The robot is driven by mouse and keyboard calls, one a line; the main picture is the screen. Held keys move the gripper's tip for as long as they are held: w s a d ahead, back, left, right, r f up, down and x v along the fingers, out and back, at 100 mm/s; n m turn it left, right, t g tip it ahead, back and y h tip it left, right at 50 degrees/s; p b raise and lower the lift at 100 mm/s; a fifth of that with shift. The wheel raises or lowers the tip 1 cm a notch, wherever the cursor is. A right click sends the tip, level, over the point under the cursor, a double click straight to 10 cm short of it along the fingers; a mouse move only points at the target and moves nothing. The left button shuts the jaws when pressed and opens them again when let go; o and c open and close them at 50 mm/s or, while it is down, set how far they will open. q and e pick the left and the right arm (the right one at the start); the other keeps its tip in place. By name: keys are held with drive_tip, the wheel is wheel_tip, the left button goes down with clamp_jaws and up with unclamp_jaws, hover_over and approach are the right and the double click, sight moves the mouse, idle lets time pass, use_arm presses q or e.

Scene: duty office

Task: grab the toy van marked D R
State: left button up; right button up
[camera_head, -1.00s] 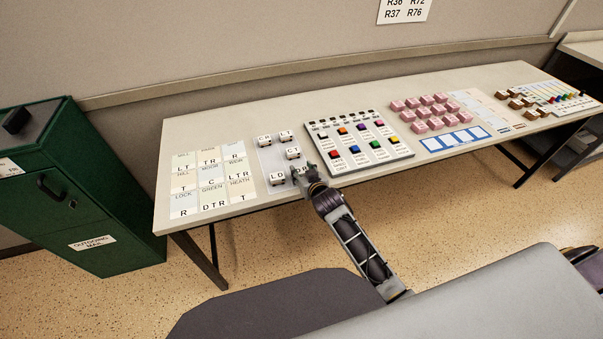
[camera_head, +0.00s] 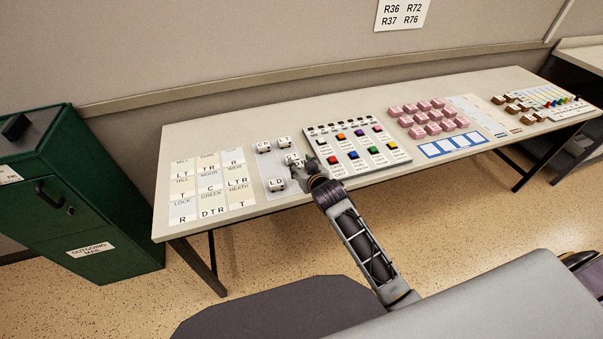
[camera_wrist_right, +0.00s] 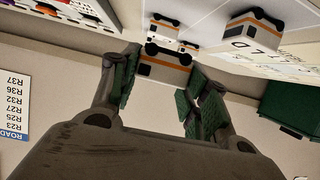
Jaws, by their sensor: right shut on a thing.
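My right gripper (camera_head: 305,170) reaches over the front of the pale mat of toy vans. It is shut on a small white van (camera_head: 298,164), which appears to be the D R one. Its lettering is mostly covered by the fingers. In the right wrist view the held van (camera_wrist_right: 163,72), white with an orange stripe, sits between the fingertips of the gripper (camera_wrist_right: 160,85). The L D van (camera_head: 276,185) stands to the left and also shows in the right wrist view (camera_wrist_right: 252,32). My left gripper is not in view.
The C R van (camera_head: 263,147) and L T van (camera_head: 284,142) stand at the mat's back. Lettered cards (camera_head: 210,185) lie left. A button panel (camera_head: 362,142) lies close on the right, with pink blocks (camera_head: 432,115) beyond. A green cabinet (camera_head: 70,200) stands left of the table.

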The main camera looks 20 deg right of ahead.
sight(302, 166)
drive_tip(key=shift+r, duration=1.8)
